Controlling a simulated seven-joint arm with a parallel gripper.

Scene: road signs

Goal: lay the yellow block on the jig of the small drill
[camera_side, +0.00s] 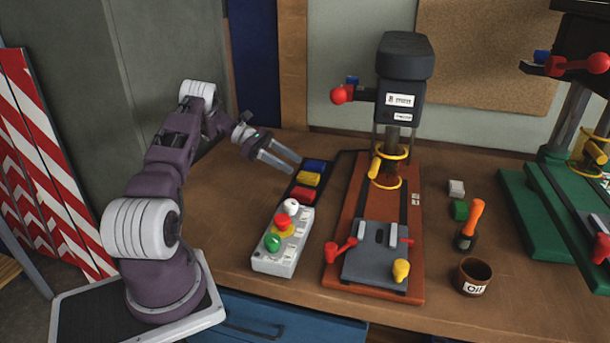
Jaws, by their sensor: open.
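The yellow block (309,178) lies on a black strip, between a blue block (315,166) behind it and a red block (303,194) in front. My gripper (288,164) is open and empty, its fingers pointing right toward the blocks, just left of them and apart from the yellow block as far as I can tell. The small drill (404,70) stands right of the blocks on a red-brown base. Its grey jig (375,265) sits at the front of that base, with nothing lying on its slot. A yellow knob (401,270) is at its front right corner.
A control box (283,250) with coloured buttons stands in front of the blocks. Right of the drill are a white block (456,188), a green block (459,209), an orange-handled tool (471,226) and an oil cup (474,277). A larger green machine (545,219) stands far right.

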